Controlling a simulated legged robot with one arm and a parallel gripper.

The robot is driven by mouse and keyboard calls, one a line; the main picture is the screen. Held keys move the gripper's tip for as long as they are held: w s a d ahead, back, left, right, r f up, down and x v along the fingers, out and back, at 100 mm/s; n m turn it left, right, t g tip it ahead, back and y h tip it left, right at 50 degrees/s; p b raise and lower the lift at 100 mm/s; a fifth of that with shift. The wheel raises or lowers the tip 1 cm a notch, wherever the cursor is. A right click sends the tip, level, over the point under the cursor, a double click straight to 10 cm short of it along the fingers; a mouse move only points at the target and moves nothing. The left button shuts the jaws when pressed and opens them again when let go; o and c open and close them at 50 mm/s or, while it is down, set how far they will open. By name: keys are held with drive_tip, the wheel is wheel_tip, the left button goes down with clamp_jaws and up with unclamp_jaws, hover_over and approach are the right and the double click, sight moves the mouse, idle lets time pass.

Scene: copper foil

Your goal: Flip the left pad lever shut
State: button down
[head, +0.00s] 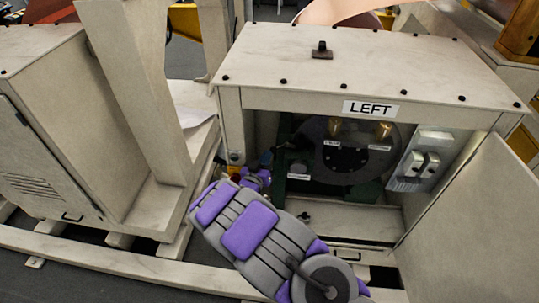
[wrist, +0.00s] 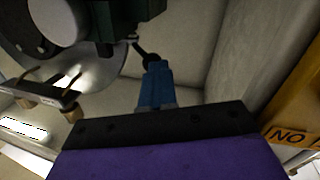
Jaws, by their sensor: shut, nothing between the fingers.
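The open cabinet labelled LEFT (head: 370,108) holds a dark round disc (head: 345,160) with two brass fittings on it. A black lever (head: 288,147) sticks out at the disc's left side. My gripper (head: 267,158) reaches into the left part of the opening, just left of and below the lever. In the wrist view the shut blue fingers (wrist: 155,82) point at the dark lever end (wrist: 140,49) beside a dark green block (wrist: 125,15). I cannot tell whether they touch. The disc (wrist: 95,70) is at upper left there.
The cabinet's left post (head: 231,125) stands close to my gripper. A switch box (head: 425,160) is on the inner right wall, and the open door (head: 465,220) hangs at right. A yellow bar marked NO (wrist: 290,134) shows at right in the wrist view.

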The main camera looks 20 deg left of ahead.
drive_tip(key=shift+w+d+r+m+t+h, duration=0.15)
drive_tip(key=shift+w+r, duration=0.1)
drive_tip(key=shift+r, duration=0.35)
drive_tip(key=shift+w+r+m+t+h, duration=0.1)
drive_tip(key=shift+w+r+m, duration=0.15)
drive_tip(key=shift+r, duration=0.3)
drive_tip(key=shift+w+d+r+m+t+h, duration=0.1)
drive_tip(key=shift+w+r, duration=0.2)
drive_tip(key=shift+r, duration=0.3)
drive_tip(key=c, duration=0.9)
unclamp_jaws()
drive_tip(key=shift+r, duration=0.1)
drive_tip(key=shift+c, duration=0.2)
drive_tip(key=shift+s, duration=0.1)
drive_tip(key=shift+s+f+p, duration=0.3)
drive_tip(key=shift+s+f, duration=0.2)
drive_tip(key=shift+f, duration=0.15)
drive_tip(key=shift+s+f+p, duration=0.25)
drive_tip(key=shift+s+f, duration=0.2)
drive_tip(key=shift+f, duration=0.2)
drive_tip(key=s+p, duration=0.2)
drive_tip(key=s, duration=1.5)
drive_tip(key=shift+a+f+n, duration=0.35)
drive_tip(key=shift+f+n, duration=0.05)
drive_tip(key=shift+f, duration=0.05)
